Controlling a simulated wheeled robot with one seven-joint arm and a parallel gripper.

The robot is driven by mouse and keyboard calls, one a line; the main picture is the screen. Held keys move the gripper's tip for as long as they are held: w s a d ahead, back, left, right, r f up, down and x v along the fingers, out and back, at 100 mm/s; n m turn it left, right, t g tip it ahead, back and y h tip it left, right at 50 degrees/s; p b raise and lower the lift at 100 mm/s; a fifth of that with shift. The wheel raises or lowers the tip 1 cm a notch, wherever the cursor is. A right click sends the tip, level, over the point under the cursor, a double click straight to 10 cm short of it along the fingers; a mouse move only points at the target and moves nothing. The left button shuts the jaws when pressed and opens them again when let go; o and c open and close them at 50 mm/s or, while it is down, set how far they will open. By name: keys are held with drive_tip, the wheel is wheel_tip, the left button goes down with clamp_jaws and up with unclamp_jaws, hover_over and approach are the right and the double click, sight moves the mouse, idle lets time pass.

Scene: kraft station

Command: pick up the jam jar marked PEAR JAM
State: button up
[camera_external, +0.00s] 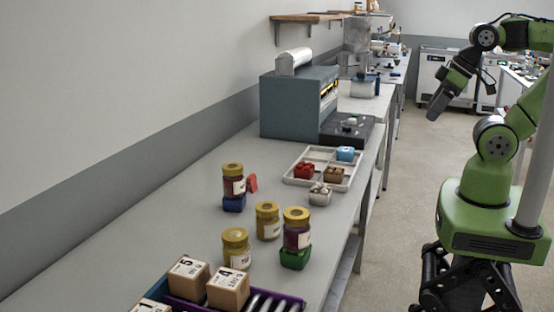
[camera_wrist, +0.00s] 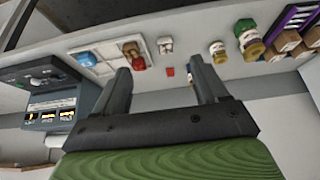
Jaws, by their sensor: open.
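Several glass jars with yellow lids and pale labels stand on the long grey bench. A dark red jar (camera_external: 234,181) is on a blue block. A yellow-brown jar (camera_external: 267,221) and another yellow-brown jar (camera_external: 236,250) stand on the bench. A purple jar (camera_external: 297,230) is on a green block. The label lettering is too small to read, so I cannot tell which is PEAR JAM. My gripper (camera_external: 435,112) is beyond the bench's right edge, well apart from the jars. In the wrist view my gripper (camera_wrist: 162,78) is open and empty; jars (camera_wrist: 249,42) show at upper right.
A white divided tray (camera_external: 345,184) holds coloured blocks. A small white item (camera_external: 320,194) sits in front of it. A grey-blue machine (camera_external: 300,101) stands behind. Cardboard boxes (camera_external: 228,289) and a purple roller rack (camera_external: 289,301) are at the front. Bench left of the jars is clear.

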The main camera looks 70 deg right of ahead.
drive_tip(key=w+a+f+m+g+b, duration=0.15)
drive_tip(key=w+a+f+m, duration=0.3)
drive_tip(key=w, duration=0.65)
drive_tip(key=m+t+y+b, duration=0.2)
drive_tip(key=m+y+b, duration=0.2)
drive_tip(key=m+y, duration=1.15)
approach(235, 234)
drive_tip(key=w+a+m+h, duration=0.1)
drive_tip(key=a, duration=0.1)
drive_tip(key=a+m+h+b, duration=0.1)
drive_tip(key=a, duration=0.1)
drive_tip(key=w+a+m+h, duration=0.1)
drive_tip(key=a, duration=0.2)
drive_tip(key=shift+w+f+h+b, duration=0.25)
drive_tip(key=shift+w+f+b, duration=0.05)
drive_tip(key=shift+w, duration=0.05)
drive_tip(key=shift+r, duration=0.1)
drive_tip(key=shift+c, duration=0.8)
drive_tip(key=c, duration=1)
